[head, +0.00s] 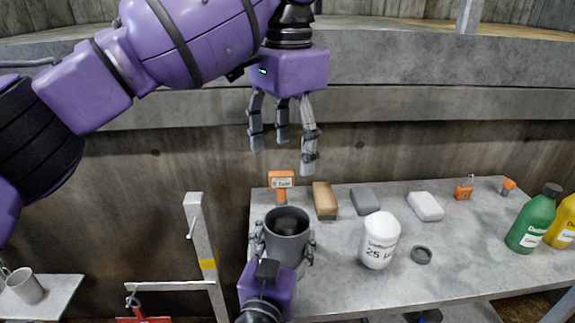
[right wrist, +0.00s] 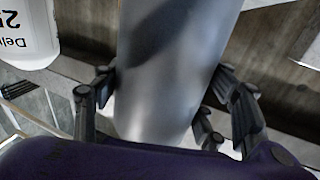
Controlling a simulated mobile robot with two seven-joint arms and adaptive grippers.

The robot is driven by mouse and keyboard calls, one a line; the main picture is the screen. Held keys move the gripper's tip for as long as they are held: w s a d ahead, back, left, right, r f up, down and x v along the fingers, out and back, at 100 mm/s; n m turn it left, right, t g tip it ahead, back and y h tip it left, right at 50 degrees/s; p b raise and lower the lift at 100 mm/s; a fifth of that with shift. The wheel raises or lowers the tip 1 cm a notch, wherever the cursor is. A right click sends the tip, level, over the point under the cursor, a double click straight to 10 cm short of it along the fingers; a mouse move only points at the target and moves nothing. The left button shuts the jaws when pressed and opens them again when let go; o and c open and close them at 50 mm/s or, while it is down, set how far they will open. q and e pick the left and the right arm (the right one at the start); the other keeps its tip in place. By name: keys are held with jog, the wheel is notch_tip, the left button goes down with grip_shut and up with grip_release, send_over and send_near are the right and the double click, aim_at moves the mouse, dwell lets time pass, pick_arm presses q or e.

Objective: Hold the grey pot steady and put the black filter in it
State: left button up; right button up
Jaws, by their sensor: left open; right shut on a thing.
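The grey pot (head: 288,246) stands upright at the left end of the grey table. My right gripper (head: 277,254) is shut around its sides, with fingers on both flanks. In the right wrist view the pot's grey wall (right wrist: 168,60) fills the middle between the fingers (right wrist: 160,112). A dark rounded shape, which looks like the black filter (head: 287,223), sits inside the pot's mouth; its lower part is hidden. My left gripper (head: 282,150) is open and empty, fingers pointing down, well above the pot and touching nothing.
Behind the pot stand an orange labelled device (head: 281,181), a tan-topped block (head: 324,200) and a grey block (head: 366,201). Green (head: 532,222) and yellow bottles stand far right. A metal post (head: 200,240) rises at left.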

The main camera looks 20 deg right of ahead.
jog(key=o, duration=1.3)
jog(key=shift+o, duration=0.2)
jog(key=shift+s, duration=0.1)
jog(key=v, duration=1.2)
